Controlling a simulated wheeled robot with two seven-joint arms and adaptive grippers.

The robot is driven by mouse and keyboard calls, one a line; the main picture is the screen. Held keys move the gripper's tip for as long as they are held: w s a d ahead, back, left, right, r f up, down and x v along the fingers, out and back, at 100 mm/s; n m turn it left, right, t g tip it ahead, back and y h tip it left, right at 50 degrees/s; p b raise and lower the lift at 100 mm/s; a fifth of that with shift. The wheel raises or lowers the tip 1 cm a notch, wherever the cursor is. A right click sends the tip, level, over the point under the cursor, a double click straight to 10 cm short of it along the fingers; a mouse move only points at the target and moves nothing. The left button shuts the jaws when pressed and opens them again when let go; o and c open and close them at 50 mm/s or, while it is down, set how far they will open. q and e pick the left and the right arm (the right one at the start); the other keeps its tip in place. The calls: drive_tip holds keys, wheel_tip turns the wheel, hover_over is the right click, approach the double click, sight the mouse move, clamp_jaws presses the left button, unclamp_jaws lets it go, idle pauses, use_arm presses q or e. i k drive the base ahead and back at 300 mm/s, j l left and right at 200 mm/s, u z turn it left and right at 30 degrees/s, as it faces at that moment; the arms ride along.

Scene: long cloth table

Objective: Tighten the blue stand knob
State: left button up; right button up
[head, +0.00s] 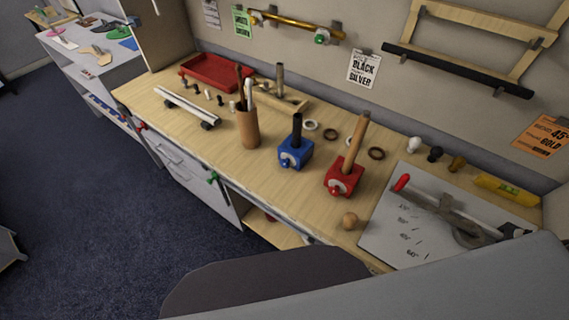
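The blue stand (302,158) is a small blue block on the workbench, near the middle of the head view. A short black rod (297,128) stands upright in its top. A pale round knob (286,160) with a blue centre is on its front face. How tight the knob is cannot be told from here. Neither of my grippers is in view.
A red stand (349,180) with a wooden rod is just right of the blue one. A brown cup (249,131) with sticks stands to the left. Rings (330,134) lie behind.

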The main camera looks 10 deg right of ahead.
sight(283, 162)
drive_tip(key=i+j+z, duration=0.2)
drive_tip(key=j+z, duration=0.25)
drive_tip(key=i+j+z, duration=0.1)
drive_tip(key=j+z, duration=1.3)
drive_tip(key=k+j+z, duration=0.15)
drive_tip(key=j+z, duration=0.35)
drive_tip(key=k+j+z, duration=0.15)
drive_tip(key=j+z, duration=0.3)
drive_tip(key=k+j+z, duration=0.2)
drive_tip(key=z, duration=0.25)
drive_tip(key=k, duration=0.05)
